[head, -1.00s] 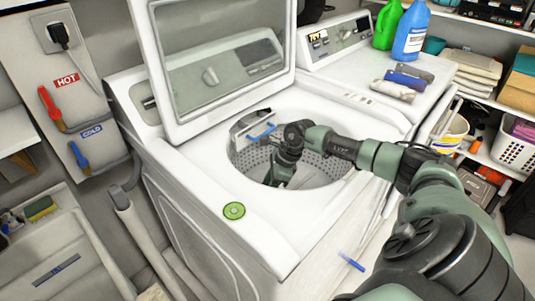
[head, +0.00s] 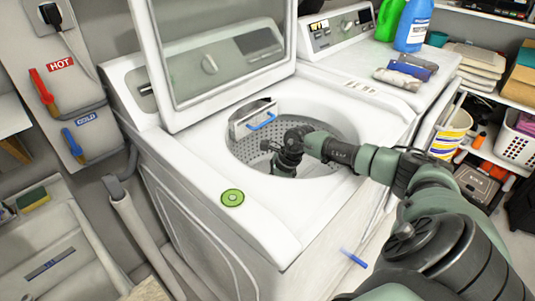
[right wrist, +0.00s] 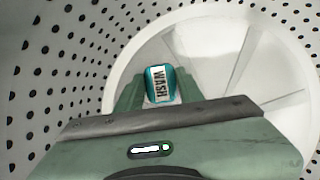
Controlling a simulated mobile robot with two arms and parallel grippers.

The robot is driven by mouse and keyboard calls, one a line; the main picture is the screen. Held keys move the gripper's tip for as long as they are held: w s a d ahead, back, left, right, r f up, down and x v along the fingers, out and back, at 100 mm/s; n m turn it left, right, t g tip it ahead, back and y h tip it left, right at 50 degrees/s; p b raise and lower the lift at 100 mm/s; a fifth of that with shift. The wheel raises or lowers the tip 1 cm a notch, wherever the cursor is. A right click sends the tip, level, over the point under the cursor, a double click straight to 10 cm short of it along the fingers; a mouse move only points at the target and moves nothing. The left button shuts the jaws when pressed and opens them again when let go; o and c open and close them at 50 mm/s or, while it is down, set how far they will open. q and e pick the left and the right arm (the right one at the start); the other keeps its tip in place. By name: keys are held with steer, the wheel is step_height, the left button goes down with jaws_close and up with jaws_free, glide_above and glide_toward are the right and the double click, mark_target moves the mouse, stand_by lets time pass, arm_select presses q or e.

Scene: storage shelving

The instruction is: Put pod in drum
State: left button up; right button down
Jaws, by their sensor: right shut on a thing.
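The pod (right wrist: 160,84) is small, teal and white with a "WASH" label, and shows in the right wrist view. My right gripper (right wrist: 160,92) is shut on it, inside the drum. The drum (head: 330,128) is the perforated tub of the open top-load washer. In the head view my right gripper (head: 283,170) reaches down into the drum, and the pod is hidden there. In the wrist view, the perforated wall (right wrist: 60,60) surrounds the gripper and a pale finned agitator (right wrist: 215,55) lies just beyond the pod. My left gripper is not in view.
The washer lid (head: 215,65) stands open behind the drum. A drawer with a blue handle (head: 262,122) sits at the drum's back-left rim. A green disc (head: 232,198) lies on the washer's top. A neighbouring machine (head: 350,65) carries bottles and rolled cloths.

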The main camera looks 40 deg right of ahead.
steer(key=shift+f, duration=0.4)
steer(key=c, duration=0.9)
jaws_free()
steer(key=shift+c, duration=0.2)
steer(key=shift+o, duration=0.2)
steer(key=shift+s+f+b, duration=0.1)
steer(key=shift+f+b, duration=0.05)
steer(key=shift+b, duration=0.15)
steer(key=p+v, duration=0.8)
steer(key=v, duration=0.5)
steer(key=shift+w+a+r, duration=0.25)
steer(key=shift+r, duration=0.25)
